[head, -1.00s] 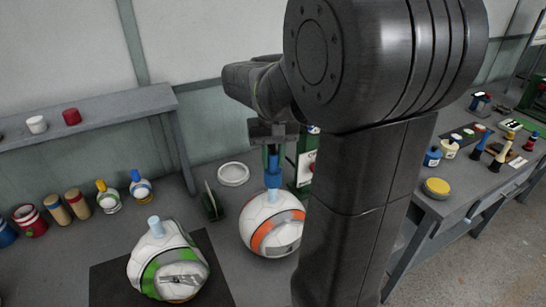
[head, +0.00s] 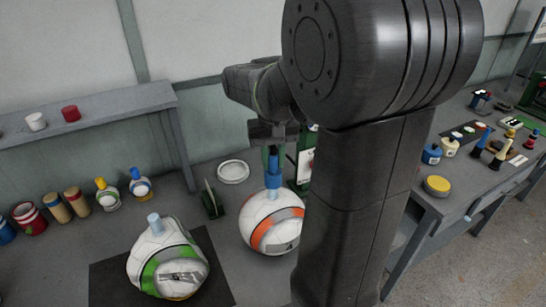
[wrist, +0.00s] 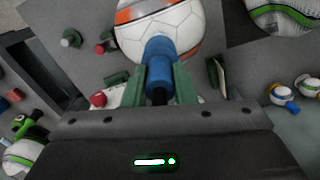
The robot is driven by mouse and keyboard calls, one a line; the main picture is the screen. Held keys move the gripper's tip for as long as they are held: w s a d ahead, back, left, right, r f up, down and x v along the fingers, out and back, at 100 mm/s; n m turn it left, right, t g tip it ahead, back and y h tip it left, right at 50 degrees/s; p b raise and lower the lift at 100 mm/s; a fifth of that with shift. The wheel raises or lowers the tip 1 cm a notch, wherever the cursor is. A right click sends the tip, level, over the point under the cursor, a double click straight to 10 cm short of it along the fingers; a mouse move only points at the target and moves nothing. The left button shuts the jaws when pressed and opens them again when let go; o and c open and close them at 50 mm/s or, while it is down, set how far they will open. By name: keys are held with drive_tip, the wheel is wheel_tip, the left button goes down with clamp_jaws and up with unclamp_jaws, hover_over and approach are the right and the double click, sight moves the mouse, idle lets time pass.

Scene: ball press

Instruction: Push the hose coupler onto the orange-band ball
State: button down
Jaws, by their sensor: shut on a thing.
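The orange-band ball (head: 268,222) is white with dark seams and an orange band, and it sits on the grey bench. My gripper (head: 273,155) is above the ball and shut on the coupler's upper part. In the wrist view the green fingers (wrist: 160,85) lie on both sides of the coupler (wrist: 160,48), with the ball (wrist: 165,25) beyond it. I cannot tell how far the coupler is seated.
A green-band ball (head: 168,262) with a light-blue stub rests on a dark mat (head: 215,275) at front left. A white round dish (head: 233,172) and a small dark green stand (head: 212,202) are behind. My arm hides the area to the right.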

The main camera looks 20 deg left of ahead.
sight(273, 168)
drive_tip(key=shift+f+b, duration=0.95)
drive_tip(key=shift+f, duration=0.7)
drive_tip(key=c, duration=1.1)
unclamp_jaws()
drive_tip(key=shift+r, duration=0.1)
wheel_tip(273, 168, up, 14)
drive_tip(key=shift+f, duration=0.1)
wheel_tip(273, 168, down, 14)
drive_tip(key=shift+r, duration=0.1)
drive_tip(key=shift+r+p, duration=0.35)
drive_tip(key=shift+r, duration=0.1)
